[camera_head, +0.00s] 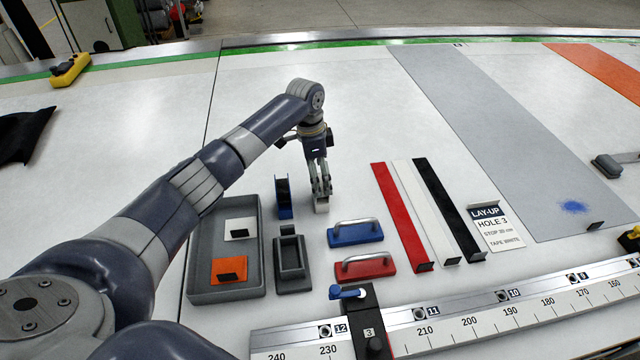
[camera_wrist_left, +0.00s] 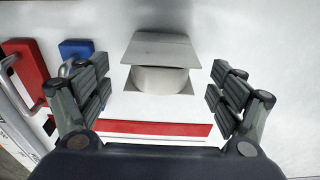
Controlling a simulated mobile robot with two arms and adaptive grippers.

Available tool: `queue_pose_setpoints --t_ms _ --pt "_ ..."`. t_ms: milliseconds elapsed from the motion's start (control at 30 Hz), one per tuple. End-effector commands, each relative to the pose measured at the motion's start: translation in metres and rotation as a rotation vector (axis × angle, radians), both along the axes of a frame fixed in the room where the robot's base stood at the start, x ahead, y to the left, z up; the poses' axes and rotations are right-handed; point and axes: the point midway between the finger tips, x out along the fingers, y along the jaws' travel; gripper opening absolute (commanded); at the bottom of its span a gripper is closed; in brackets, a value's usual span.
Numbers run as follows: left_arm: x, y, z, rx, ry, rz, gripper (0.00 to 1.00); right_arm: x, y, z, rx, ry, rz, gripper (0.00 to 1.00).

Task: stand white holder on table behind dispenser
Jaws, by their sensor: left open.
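The white holder (camera_head: 321,206) stands on the white table just under my left gripper (camera_head: 319,182), which hides most of it. In the left wrist view the holder (camera_wrist_left: 160,80) shows a flat light plate, a rounded band and a base edge. It lies between the open fingers of my left gripper (camera_wrist_left: 161,100) and seems not touched by either. A dark grey stand with an open frame (camera_head: 291,262) is nearer to me and may be the dispenser; I cannot tell for sure. My right gripper is not in view.
A blue upright piece (camera_head: 284,210) is left of the holder. Blue (camera_head: 355,234) and red (camera_head: 365,268) handled blocks lie nearer. Red (camera_head: 400,215), white and black strips lie to the right. A grey tray (camera_head: 200,292) is at left. The table beyond the holder is clear.

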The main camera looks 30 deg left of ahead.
Motion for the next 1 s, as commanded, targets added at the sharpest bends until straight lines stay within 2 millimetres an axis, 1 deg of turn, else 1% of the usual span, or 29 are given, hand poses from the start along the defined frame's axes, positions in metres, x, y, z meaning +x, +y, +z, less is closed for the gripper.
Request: queue_pose_setpoints --t_ms 33,200,300,400,500,600,1000 --pt "0.001 0.002 0.01 0.0 -0.006 0.0 0.86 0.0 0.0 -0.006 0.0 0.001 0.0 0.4" --pt "-0.002 0.005 0.047 -0.001 -0.005 0.0 0.86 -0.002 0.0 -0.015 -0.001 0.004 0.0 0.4" --pt "-0.004 0.007 0.064 -0.001 -0.003 0.001 0.86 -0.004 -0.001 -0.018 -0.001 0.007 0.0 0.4" --pt "-0.005 0.008 0.077 -0.001 -0.002 0.001 0.86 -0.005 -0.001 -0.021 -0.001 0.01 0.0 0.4" --pt "-0.006 0.008 0.084 0.0 0.0 0.001 0.86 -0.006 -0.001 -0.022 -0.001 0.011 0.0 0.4" --pt "-0.006 0.009 0.087 -0.001 0.001 0.001 0.86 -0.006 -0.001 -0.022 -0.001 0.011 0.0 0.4" --pt "-0.006 0.009 0.087 -0.001 0.001 0.001 0.86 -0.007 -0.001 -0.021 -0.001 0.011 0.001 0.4"
